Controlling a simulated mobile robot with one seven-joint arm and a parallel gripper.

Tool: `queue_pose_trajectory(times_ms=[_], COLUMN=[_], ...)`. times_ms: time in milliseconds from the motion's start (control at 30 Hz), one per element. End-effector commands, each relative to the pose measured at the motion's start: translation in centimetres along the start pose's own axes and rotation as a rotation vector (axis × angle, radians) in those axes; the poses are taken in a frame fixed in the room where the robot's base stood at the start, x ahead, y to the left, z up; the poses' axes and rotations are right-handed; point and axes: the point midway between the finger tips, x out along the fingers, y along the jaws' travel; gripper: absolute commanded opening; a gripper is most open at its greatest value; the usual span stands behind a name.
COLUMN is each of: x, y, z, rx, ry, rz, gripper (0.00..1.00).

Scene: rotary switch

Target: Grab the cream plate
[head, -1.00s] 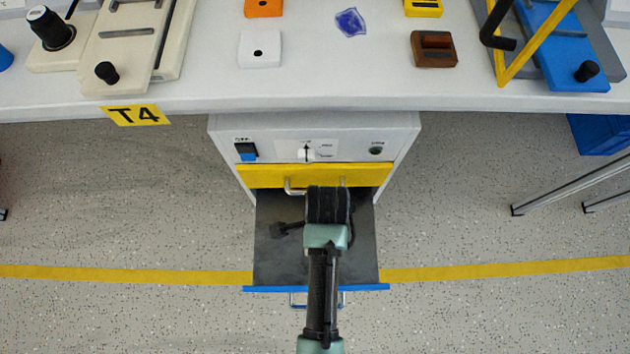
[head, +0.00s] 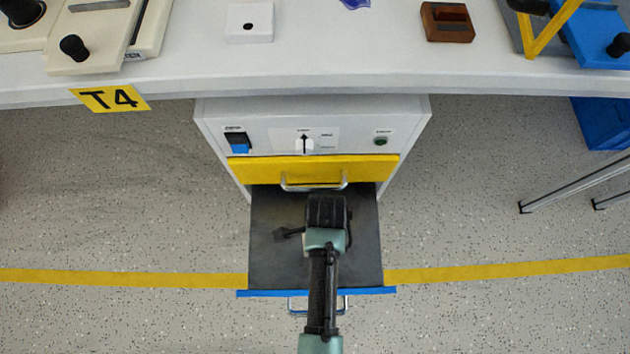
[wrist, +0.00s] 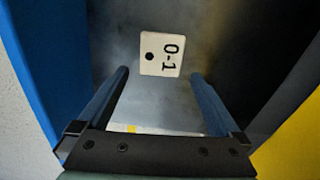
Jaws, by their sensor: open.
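My gripper (wrist: 160,74) is open, with one finger on each side of the plate's near end in the picture. Nothing is visibly held, and I cannot tell the height of the fingertips above the plate. In the head view my gripper (head: 326,210) is over the drawer; its fingertips and the plate are hidden there.
The drawer's blue front (head: 316,293) and the shut yellow drawer (head: 312,169) above bound the space. The worktop (head: 330,65) overhangs behind.

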Motion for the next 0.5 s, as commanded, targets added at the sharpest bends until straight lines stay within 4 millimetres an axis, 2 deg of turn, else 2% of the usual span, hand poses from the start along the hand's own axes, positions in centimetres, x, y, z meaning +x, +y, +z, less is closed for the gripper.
queue_pose_trajectory(times_ms=[33,100,367,400,500], x=[1.4,2.4,2.7,2.7,2.6], y=[0.0,0.1,0.0,0.0,0.0], z=[0.0,0.0,0.0,0.0,0.0], rx=[0.000,0.000,0.000,0.000,0.000], ry=[0.000,-0.001,0.000,0.000,0.000], rz=[0.001,0.002,0.000,0.000,0.000], gripper=[1.00,1.00,1.00,0.98,0.80])
